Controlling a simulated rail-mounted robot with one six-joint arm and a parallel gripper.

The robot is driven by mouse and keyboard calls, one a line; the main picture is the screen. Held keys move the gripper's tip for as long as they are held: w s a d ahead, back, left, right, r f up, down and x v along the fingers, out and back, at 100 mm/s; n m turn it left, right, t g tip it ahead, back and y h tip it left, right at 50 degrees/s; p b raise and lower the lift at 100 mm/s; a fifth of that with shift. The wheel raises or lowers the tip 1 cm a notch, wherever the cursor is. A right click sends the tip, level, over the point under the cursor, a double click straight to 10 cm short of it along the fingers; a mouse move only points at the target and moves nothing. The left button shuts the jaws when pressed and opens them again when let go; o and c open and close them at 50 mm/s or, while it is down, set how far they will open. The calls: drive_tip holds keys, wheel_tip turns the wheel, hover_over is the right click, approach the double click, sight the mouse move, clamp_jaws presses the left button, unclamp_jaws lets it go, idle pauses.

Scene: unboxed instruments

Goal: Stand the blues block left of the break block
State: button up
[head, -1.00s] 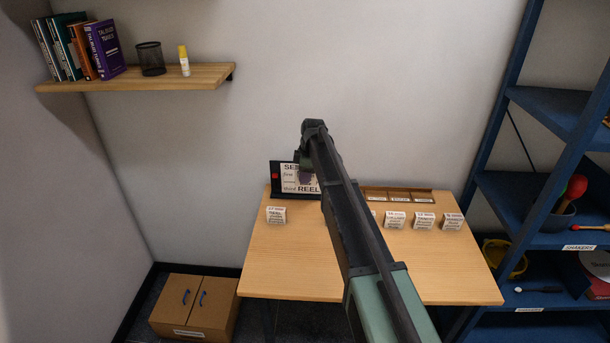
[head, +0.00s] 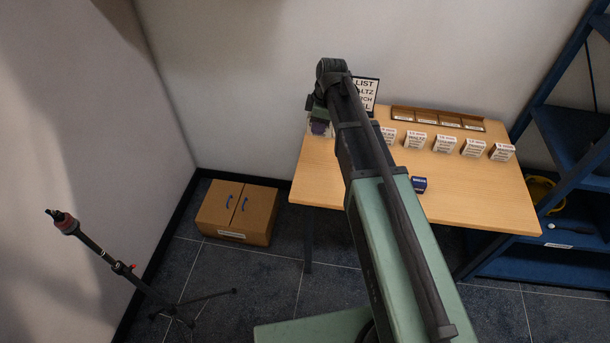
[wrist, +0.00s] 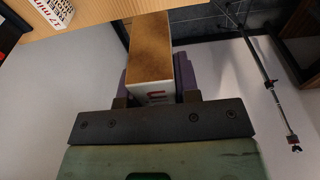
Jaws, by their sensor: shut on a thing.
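My gripper (wrist: 158,80) is shut on a block (wrist: 150,45) with a brown broad side and a white end bearing a dark reddish mark; its name cannot be read. In the head view my gripper (head: 319,127) hangs over the table's left end, its purple fingers partly hidden by the arm. A small dark blue block (head: 419,184) with pale lettering lies on the table right of my arm; I cannot read it surely. Several white lettered blocks (head: 445,145) stand in a row along the back. I cannot tell which is the blues or break block.
A wooden slotted tray (head: 480,127) lies behind the row, with a set-list sign (head: 366,92) to its left.

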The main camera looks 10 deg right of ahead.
sight(316, 176)
drive_tip(key=shift+d+f+b, duration=0.2)
drive_tip(key=shift+f+b, duration=0.2)
wheel_tip(316, 176, down, 20)
drive_tip(key=b, duration=1.9)
drive_tip(key=shift+r+b, duration=0.1)
drive_tip(key=shift+b, duration=0.25)
drive_tip(key=shift+r, duration=0.3)
drive_tip(key=shift+f, duration=0.25)
drive_tip(key=o, duration=0.9)
drive_tip(key=shift+r, duration=0.1)
drive_tip(key=shift+o, duration=0.2)
wheel_tip(316, 176, up, 12)
drive_tip(key=d+r+p, duration=0.1)
drive_tip(key=d+p, duration=0.1)
drive_tip(key=p, duration=1.1)
drive_tip(key=s+a+f+m+h, duration=0.1)
drive_tip(key=s+a+m, duration=0.1)
drive_tip(key=s+m, duration=1.2)
drive_tip(key=s, duration=0.7)
drive_tip(key=shift+s+g+h+b, duration=0.15)
drive_tip(key=shift+g+h+b, duration=0.15)
